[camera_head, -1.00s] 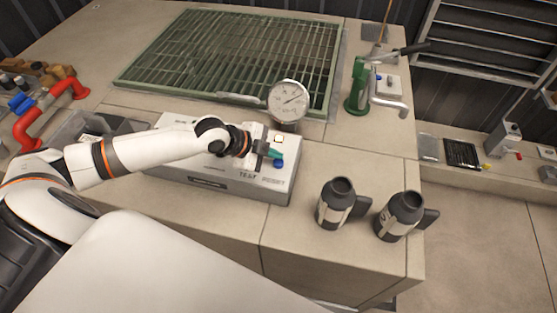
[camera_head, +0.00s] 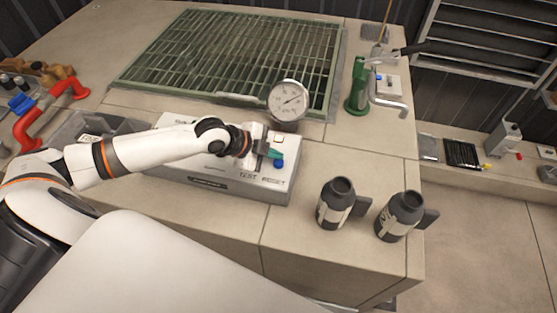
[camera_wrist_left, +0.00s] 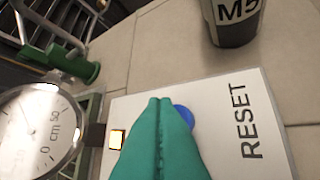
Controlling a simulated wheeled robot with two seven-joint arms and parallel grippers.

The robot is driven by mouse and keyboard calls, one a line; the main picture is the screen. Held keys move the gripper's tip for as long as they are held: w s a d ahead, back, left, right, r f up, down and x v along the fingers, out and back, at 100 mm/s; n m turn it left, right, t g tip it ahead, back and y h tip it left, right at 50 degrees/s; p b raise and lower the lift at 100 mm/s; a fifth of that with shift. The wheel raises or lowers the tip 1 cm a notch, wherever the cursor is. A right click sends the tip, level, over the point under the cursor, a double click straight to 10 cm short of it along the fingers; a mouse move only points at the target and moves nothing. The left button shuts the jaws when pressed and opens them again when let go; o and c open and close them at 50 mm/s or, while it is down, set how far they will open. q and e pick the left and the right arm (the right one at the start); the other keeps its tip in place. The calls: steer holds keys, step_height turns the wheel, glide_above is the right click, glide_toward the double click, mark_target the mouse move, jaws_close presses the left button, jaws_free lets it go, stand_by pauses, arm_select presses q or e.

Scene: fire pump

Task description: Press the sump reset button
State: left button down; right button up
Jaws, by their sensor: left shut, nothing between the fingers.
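A grey-white control panel box (camera_head: 225,185) sits on the counter, with the words TEST and RESET on its top. A blue button (camera_head: 278,164) stands by the RESET lettering; in the left wrist view the blue button (camera_wrist_left: 185,114) is partly hidden behind my fingers. My left gripper (camera_head: 274,154) is shut and empty, with green fingertips just above and beside the blue button. In the left wrist view its green fingers (camera_wrist_left: 163,135) are pressed together; I cannot tell whether they touch the button. My right gripper is not in view.
A round dial gauge (camera_head: 288,101) stands just behind the panel. A green grating (camera_head: 230,55) lies farther back, and a green hand pump (camera_head: 357,87) stands right of it. Two dark canisters (camera_head: 336,203) (camera_head: 401,216) stand right of the panel. Red pipe (camera_head: 45,112) is at left.

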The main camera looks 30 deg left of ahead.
mark_target(274, 163)
arm_select(q)
steer(key=shift+f, duration=0.2)
steer(key=shift+f, duration=0.25)
steer(key=shift+f+b, duration=0.45)
steer(key=shift+f, duration=0.1)
stand_by(0.8)
steer(key=shift+r, duration=0.1)
steer(key=shift+r+p, duration=0.9)
steer(key=shift+p, duration=0.05)
step_height(274, 163, up, 5)
steer(key=p, duration=0.4)
steer(key=shift+p, duration=0.35)
